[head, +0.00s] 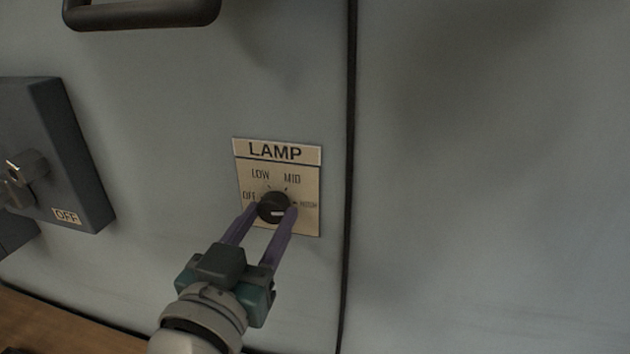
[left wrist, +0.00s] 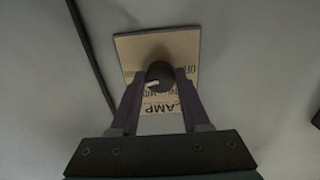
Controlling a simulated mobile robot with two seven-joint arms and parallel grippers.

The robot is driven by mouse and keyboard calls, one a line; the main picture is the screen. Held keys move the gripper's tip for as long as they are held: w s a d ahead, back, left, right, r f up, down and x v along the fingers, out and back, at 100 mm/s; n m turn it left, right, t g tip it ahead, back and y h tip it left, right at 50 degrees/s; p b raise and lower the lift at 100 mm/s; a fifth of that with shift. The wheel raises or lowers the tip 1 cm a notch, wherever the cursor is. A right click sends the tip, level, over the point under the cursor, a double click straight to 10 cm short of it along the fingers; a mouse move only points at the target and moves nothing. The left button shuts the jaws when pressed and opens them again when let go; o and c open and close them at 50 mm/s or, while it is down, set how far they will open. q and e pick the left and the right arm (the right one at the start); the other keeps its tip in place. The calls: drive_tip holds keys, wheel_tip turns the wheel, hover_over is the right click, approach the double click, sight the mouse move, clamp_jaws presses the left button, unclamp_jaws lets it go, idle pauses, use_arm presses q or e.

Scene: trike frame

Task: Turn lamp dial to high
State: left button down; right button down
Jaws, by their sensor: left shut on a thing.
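The lamp dial (head: 273,207) is a round black knob on a tan plate labelled LAMP (head: 277,152), with OFF, LOW, MID and HIGH around it. My left gripper (head: 274,208) is shut on the dial, one purple finger on each side. The dial's white mark is on the side facing the HIGH label (head: 308,205); I cannot tell whether it lines up exactly. In the left wrist view the plate is upside down, and the dial (left wrist: 160,74) sits between the fingers with its white mark to the left. My right gripper is not in view.
A dark box (head: 62,150) with a metal switch and an OFF label is on the panel at left. A dark handle (head: 140,14) is above. A dark vertical seam (head: 348,180) runs right of the plate. The panel beyond it is bare.

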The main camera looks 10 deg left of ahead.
use_arm(q)
drive_tip(key=shift+m, duration=1.1)
drive_tip(key=shift+c, duration=1.9)
unclamp_jaws()
drive_tip(key=s+b, duration=0.1)
drive_tip(key=s, duration=0.9)
drive_tip(key=shift+a, duration=0.2)
